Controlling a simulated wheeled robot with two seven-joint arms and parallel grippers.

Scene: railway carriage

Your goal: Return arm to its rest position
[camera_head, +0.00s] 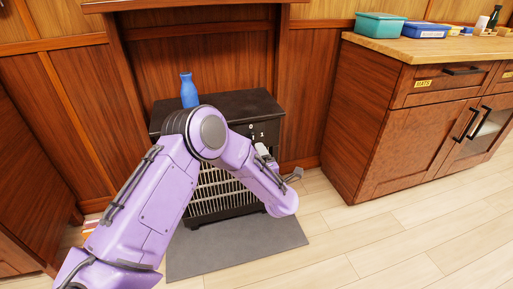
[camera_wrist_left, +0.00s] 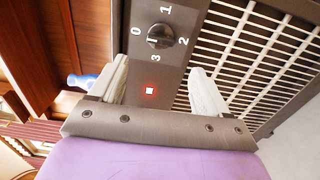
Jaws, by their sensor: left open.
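My left arm (camera_head: 150,205) comes in from the lower left, bends at a raised joint and reaches down in front of a dark heater (camera_head: 245,103). My left gripper (camera_wrist_left: 160,64) is open and empty, its two pale fingers apart in front of the heater's control panel. Between and beyond the fingers are a round knob (camera_wrist_left: 159,36), marked 0 to 3, and a lit red light (camera_wrist_left: 149,90). I cannot tell which number the knob points at. In the head view the arm hides part of the heater's front and grille. My right gripper is not in view.
A blue bottle (camera_head: 189,91) stands on the heater's top, close to my raised joint. A grey mat (camera_head: 240,247) lies in front. A wooden cabinet (camera_head: 385,140) at right carries a teal box (camera_head: 380,27) and a blue box (camera_head: 425,30). The floor at right is clear.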

